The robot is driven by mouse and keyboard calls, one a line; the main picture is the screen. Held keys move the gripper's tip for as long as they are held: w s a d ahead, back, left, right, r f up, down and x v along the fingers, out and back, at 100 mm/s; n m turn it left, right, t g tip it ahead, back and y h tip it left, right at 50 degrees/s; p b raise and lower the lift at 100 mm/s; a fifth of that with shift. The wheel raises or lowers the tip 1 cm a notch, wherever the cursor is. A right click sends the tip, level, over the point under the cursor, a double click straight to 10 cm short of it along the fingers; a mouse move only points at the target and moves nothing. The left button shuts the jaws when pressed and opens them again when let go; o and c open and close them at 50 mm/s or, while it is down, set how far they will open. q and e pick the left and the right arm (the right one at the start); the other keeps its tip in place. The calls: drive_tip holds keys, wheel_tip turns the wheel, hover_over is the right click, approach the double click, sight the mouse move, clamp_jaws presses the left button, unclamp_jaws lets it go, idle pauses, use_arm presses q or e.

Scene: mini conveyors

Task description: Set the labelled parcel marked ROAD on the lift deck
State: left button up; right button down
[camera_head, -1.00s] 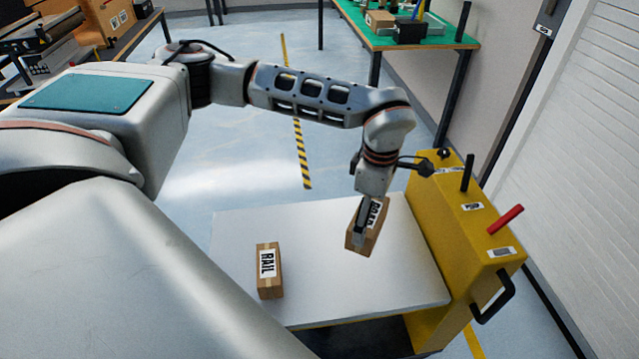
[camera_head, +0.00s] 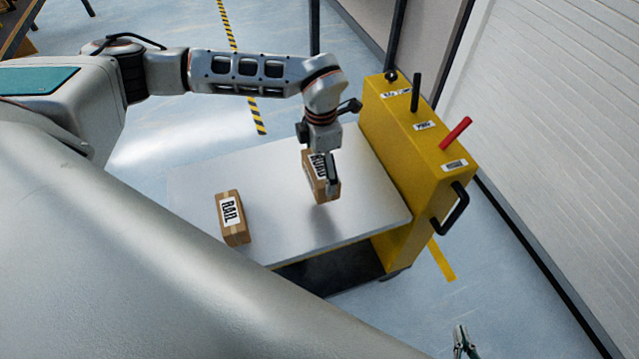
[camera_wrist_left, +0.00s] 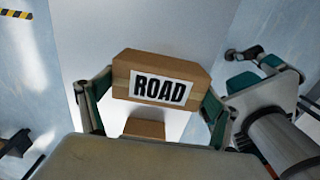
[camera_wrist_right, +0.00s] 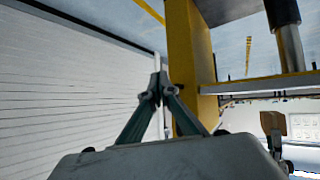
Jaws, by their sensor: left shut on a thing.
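The parcel marked ROAD (camera_head: 313,186) is a brown box with a white label. My left gripper (camera_head: 328,174) is shut on it, over the right half of the pale lift deck (camera_head: 280,225). The left wrist view shows the ROAD parcel (camera_wrist_left: 160,72) between the two fingers, label readable. Whether its underside touches the deck is hard to tell. A second parcel marked RAIL (camera_head: 233,226) stands on the left part of the deck, apart from it. My right gripper (camera_head: 461,338) is at the bottom right, off the deck; its fingertips (camera_wrist_right: 158,88) meet with nothing between them.
A yellow housing (camera_head: 405,150) with a black lever, a red lever (camera_head: 456,133) and a black handle (camera_head: 450,208) rises along the deck's right side. A white slatted wall (camera_head: 560,120) stands further right. The deck is bare between the parcels.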

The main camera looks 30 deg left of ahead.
sight(321, 166)
use_arm(q)
drive_tip(key=shift+f+b, duration=0.45)
drive_tip(key=shift+f, duration=3.65)
drive_tip(key=o, duration=1.2)
drive_tip(key=shift+f, duration=0.1)
drive_tip(key=shift+c, duration=0.2)
wheel_tip(321, 166, up, 12)
drive_tip(key=shift+r+p, duration=0.2)
drive_tip(key=shift+p, duration=0.5)
